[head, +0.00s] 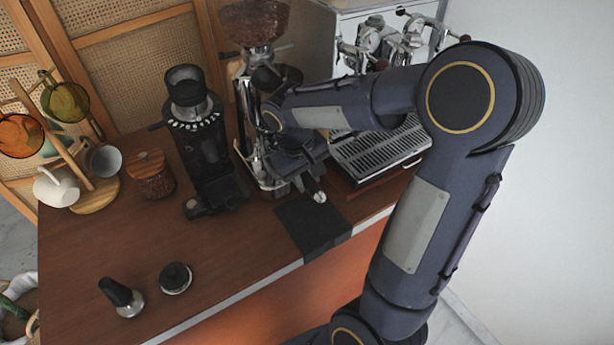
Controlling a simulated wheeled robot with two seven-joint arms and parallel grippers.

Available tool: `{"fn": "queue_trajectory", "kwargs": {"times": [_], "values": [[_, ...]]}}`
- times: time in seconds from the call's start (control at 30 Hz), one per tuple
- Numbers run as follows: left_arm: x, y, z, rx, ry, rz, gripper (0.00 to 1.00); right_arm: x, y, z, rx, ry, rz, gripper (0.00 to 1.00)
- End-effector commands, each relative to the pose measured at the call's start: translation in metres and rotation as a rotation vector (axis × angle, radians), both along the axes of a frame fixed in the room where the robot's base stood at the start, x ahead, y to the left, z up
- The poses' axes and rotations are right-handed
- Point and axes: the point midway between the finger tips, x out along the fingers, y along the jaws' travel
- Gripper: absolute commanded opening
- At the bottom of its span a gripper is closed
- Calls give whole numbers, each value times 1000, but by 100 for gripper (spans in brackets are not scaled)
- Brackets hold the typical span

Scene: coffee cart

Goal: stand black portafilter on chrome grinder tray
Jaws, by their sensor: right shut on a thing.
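The chrome grinder (243,110), with a bean hopper on top, stands at the back middle of the counter. My right gripper (303,180) is at the front of this grinder, low down, and is shut on a dark thing that looks like the black portafilter (318,196). A pale end of it points toward the counter's front edge. My arm and gripper hide most of the portafilter and the grinder's tray, so I cannot tell whether the portafilter touches the tray. My left gripper is not in view.
A black grinder (205,150) stands to the left. An espresso machine (380,150) is behind my arm at right. A black mat (312,225) lies at the front edge. A mug rack (95,190) is far left.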

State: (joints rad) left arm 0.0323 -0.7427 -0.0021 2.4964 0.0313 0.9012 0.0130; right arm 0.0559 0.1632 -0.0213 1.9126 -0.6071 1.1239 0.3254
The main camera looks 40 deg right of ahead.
Motion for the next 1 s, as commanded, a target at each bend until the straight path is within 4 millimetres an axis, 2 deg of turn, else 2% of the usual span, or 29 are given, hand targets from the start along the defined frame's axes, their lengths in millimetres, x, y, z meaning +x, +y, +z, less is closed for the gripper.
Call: {"fn": "queue_trajectory", "kwargs": {"times": [0.03, 0.17, 0.2, 0.37, 0.7, 1.0], "values": [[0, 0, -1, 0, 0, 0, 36, -3, 2, -6, 6, 16, 2, 0], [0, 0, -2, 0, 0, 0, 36, -3, 2, -7, 6, 17, 2, 0], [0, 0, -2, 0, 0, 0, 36, -3, 2, -7, 6, 17, 2, 32], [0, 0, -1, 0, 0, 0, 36, -3, 2, -5, 5, 13, 1, 53], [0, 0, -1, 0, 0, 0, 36, -2, 2, 0, 3, 10, 1, 53], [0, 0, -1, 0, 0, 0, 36, 0, 11, 48, 4, 5, 2, 53]]}}
